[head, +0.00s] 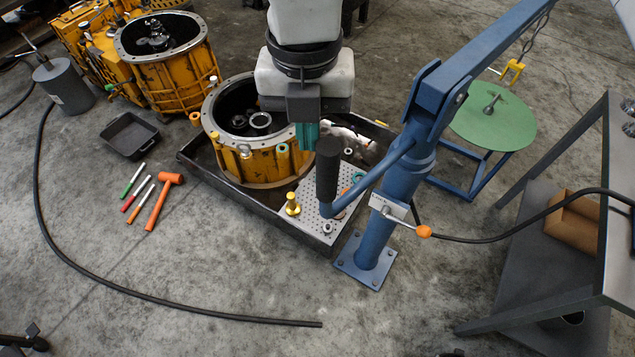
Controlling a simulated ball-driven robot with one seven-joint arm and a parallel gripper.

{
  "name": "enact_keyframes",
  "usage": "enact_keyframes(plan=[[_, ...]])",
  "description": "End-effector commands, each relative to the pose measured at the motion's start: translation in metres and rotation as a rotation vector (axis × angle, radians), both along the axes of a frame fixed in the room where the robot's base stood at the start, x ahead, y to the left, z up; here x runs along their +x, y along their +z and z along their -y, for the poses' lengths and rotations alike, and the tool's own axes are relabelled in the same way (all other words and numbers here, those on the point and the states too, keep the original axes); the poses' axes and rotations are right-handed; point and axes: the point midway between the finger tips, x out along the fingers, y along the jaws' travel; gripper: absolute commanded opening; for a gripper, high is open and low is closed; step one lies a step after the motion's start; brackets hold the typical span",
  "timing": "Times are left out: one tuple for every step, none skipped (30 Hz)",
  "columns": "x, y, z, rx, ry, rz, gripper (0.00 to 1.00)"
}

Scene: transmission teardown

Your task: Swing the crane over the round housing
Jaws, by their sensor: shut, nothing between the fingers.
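The blue crane (402,180) stands on a bolted base plate, its boom (480,45) reaching to the upper right. A chain with a yellow hook (513,71) hangs near the green round table, away from the housing. A blue bar from the crane's column ends in a black upright grip (327,168). The round housing (262,164), yellow with an open grey rim, sits in a dark tray left of the crane. My gripper (307,148), with teal fingers, is shut and empty. It appears just left of the grip's top, partly covering the housing's right side; contact cannot be told.
A green round table (492,125) stands behind the crane. A grey workbench (560,160) with a cardboard box is at right. A second yellow housing (168,75) is at upper left. Tools, including an orange mallet (163,200), and a black hose (130,288) lie on the floor.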

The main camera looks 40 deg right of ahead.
Motion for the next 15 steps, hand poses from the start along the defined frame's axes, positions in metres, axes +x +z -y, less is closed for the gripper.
enact_keyframes(plan=[[-0.001, -0.008, 0.000, -0.001, 0.001, -0.002, 0.00], [-0.001, -0.010, 0.000, -0.001, 0.001, -0.002, 0.00], [-0.001, -0.012, 0.000, -0.001, 0.001, -0.002, 0.00], [-0.001, -0.014, 0.000, -0.001, 0.001, -0.002, 0.00], [-0.001, -0.016, 0.000, -0.001, 0.001, -0.002, 0.00], [-0.001, -0.019, 0.000, -0.001, 0.001, -0.002, 0.00], [-0.001, -0.021, 0.000, -0.001, 0.001, -0.002, 0.00], [-0.001, -0.023, 0.000, -0.001, 0.001, -0.002, 0.00], [-0.001, -0.025, 0.000, -0.001, 0.001, -0.002, 0.00], [-0.001, -0.027, 0.000, -0.001, 0.001, -0.002, 0.00], [-0.001, -0.029, 0.000, -0.001, 0.001, -0.002, 0.00], [-0.001, -0.032, 0.000, -0.001, 0.001, -0.002, 0.00], [-0.001, -0.033, 0.000, -0.001, 0.001, -0.002, 0.00], [-0.001, -0.034, 0.000, -0.001, 0.001, -0.002, 0.00], [-0.001, -0.034, 0.000, -0.001, 0.001, -0.002, 0.00]])
